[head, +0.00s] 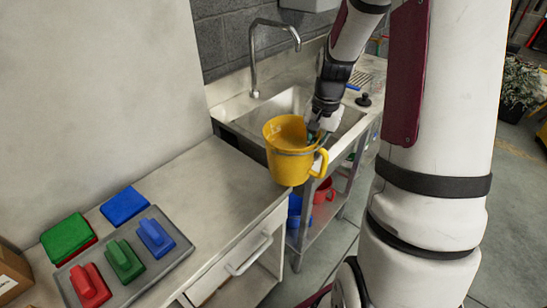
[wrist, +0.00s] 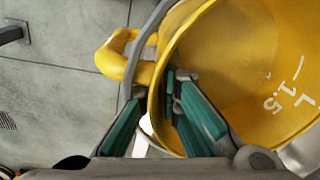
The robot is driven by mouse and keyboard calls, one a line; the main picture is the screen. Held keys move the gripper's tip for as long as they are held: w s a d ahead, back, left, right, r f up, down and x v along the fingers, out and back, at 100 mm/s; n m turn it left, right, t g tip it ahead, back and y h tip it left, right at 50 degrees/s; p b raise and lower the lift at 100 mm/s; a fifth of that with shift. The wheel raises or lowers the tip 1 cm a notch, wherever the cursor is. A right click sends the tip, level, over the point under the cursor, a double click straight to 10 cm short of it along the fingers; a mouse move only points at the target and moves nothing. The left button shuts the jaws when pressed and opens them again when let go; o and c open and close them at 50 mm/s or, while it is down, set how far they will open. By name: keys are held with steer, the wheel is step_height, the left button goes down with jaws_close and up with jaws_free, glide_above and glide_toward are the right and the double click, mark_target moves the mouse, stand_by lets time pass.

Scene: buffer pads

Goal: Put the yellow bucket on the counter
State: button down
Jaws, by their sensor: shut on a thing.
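The yellow bucket (head: 290,165) has a side handle and a grey band. It hangs upright or nearly so by the right end of the counter (head: 215,190), in front of the sink; I cannot tell whether it touches the counter. My gripper (head: 314,130) is shut on the bucket's wall near the rim. In the wrist view, the fingers (wrist: 178,88) grip beside the yellow handle (wrist: 120,55), and the bucket's inside (wrist: 240,65) shows volume marks. The gripped wall is partly hidden by the fingers.
A grey tray (head: 140,283) holds red, green and blue handled pads at the counter's left; green and blue pads lie behind it. The counter's middle is clear. A sink (head: 285,103) with tap is behind. Blue (head: 300,210) and red (head: 323,190) buckets stand on a shelf below.

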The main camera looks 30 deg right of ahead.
steer(key=w+a+f+p, duration=0.1)
steer(key=w+a+f, duration=0.1)
steer(key=a, duration=0.5)
steer(key=w+a+f+p, duration=0.2)
steer(key=a+f, duration=0.1)
steer(key=a, duration=0.5)
steer(key=shift+a, duration=0.25)
steer(key=c, duration=1.8)
jaws_free()
steer(key=shift+s, duration=0.15)
step_height(320, 180, up, 11)
steer(key=b, duration=0.1)
steer(key=s+a+r+n+t, duration=0.3)
steer(key=s+r+n, duration=0.3)
steer(key=s+r, duration=0.65)
steer(key=s+a+r+n+t, duration=0.2)
steer(key=s+r+n, duration=0.3)
steer(key=s, duration=0.3)
steer(key=shift+s+n, duration=0.3)
steer(key=shift+s, duration=0.1)
